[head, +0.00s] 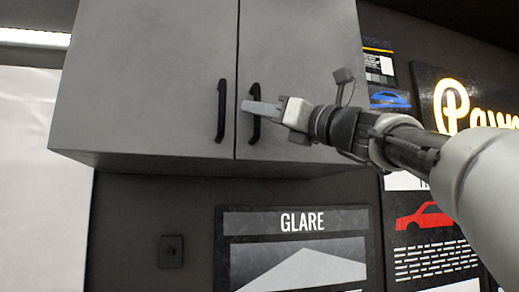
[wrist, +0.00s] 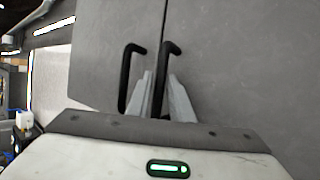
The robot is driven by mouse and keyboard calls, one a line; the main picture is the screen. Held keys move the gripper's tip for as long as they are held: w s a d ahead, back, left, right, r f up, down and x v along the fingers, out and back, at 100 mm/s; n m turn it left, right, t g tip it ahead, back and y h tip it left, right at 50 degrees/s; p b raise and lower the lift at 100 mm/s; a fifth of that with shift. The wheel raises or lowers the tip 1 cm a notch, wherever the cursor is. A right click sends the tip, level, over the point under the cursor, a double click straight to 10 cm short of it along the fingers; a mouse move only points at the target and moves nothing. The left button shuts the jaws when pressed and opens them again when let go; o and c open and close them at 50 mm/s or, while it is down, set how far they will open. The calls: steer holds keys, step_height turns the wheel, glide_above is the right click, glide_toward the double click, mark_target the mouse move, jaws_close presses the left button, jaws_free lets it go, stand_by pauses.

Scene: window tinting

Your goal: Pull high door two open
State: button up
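Two flat grey doors of a high cabinet hang side by side, the left door (head: 160,75) and the right door (head: 300,50). Both look closed, with a thin seam between them. Each has a black bar handle near the seam, the left handle (head: 221,110) and the right handle (head: 251,90). The left handle (wrist: 124,85) stands free, left of the fingers.
Below the cabinet is a dark wall with a GLARE poster (head: 302,222) and a small black wall plate (head: 171,252). More posters and a lit sign (head: 470,105) are at the right, partly behind my arm. A pale panel (head: 40,170) stands at the left.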

steer(key=shift+w+a+r, duration=0.15)
steer(key=shift+w+a, duration=0.1)
jaws_close()
steer(key=shift+s, duration=0.1)
